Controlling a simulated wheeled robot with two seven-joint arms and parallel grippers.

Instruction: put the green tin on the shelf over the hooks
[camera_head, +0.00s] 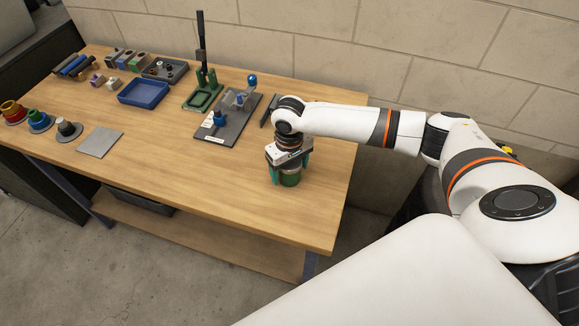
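The green tin (290,179) stands at the right part of the wooden table, near its front right edge. My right gripper (290,170) points down over it, with one teal finger on each side of the tin. The gripper body hides the tin's top. I cannot tell whether the fingers press on the tin or stand just clear of it. The tin looks to be on the table or very close to it. My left gripper is not in view. No shelf over hooks shows in this view.
The wooden table (220,200) is clear along its front. Left of my gripper are a dark fixture plate (222,133), a green stand with a tall black post (203,97), a blue tray (144,93) and a grey plate (100,142). A block wall (340,50) rises behind.

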